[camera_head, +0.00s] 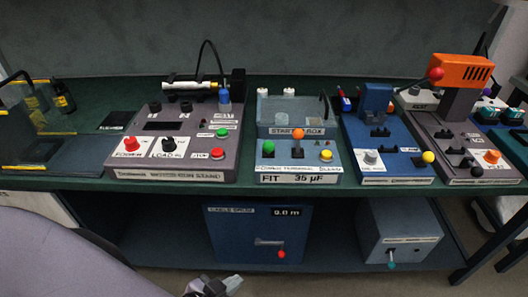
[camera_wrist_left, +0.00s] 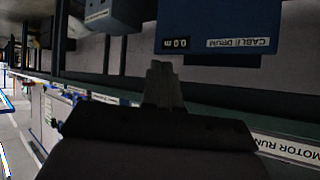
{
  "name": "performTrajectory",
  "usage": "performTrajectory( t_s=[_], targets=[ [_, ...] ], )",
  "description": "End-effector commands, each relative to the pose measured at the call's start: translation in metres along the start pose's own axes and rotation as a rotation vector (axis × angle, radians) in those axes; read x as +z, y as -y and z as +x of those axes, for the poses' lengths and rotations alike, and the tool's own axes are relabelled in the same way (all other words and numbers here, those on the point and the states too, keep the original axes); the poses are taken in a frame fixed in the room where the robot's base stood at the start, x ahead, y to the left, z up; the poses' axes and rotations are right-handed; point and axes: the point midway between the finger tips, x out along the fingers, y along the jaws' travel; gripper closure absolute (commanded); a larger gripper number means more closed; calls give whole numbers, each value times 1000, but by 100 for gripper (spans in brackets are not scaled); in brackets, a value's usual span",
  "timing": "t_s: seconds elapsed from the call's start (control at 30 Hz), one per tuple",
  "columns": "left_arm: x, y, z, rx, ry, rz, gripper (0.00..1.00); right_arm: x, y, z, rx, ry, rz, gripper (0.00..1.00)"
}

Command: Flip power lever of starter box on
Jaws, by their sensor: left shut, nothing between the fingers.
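The starter box (camera_head: 291,118) is a blue-grey box standing on the bench in the middle of the head view, with a "STARTER BOX" label on its upright part. A lever with an orange knob (camera_head: 298,135) stands in the middle of its front panel. A green knob (camera_head: 268,147) is to its left and a yellow knob (camera_head: 326,155) to its right. I cannot tell which of these is the power lever. My left gripper (camera_head: 229,284) is low at the bottom edge, below and in front of the bench, away from the box. Its fingers (camera_wrist_left: 163,80) are shut and empty. My right gripper is not in view.
A grey motor run stand (camera_head: 120,172) is left of the starter box, and a blue device (camera_head: 390,168) is right of it. An orange-topped machine (camera_head: 461,69) stands further right. The green bench edge (camera_head: 230,187) lies above my left gripper. A blue cable drum box (camera_head: 228,236) is underneath.

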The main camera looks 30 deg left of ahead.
Motion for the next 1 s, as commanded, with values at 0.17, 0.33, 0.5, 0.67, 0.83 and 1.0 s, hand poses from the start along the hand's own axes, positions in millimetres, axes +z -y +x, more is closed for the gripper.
performTrajectory(
  t_s=[0.17,0.33,0.5,0.67,0.83,1.0],
  targets=[
    [-21,35,18,-107,-127,231,100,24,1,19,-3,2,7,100],
    [-57,70,25,-253,-272,539,100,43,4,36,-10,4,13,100],
    [-92,92,22,-408,-399,852,100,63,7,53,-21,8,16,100],
    [-120,102,13,-556,-489,1141,100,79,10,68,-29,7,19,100],
    [-140,105,4,-684,-541,1382,100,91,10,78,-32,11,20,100],
    [-150,104,-3,-754,-560,1514,100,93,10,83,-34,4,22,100]
  ],
)
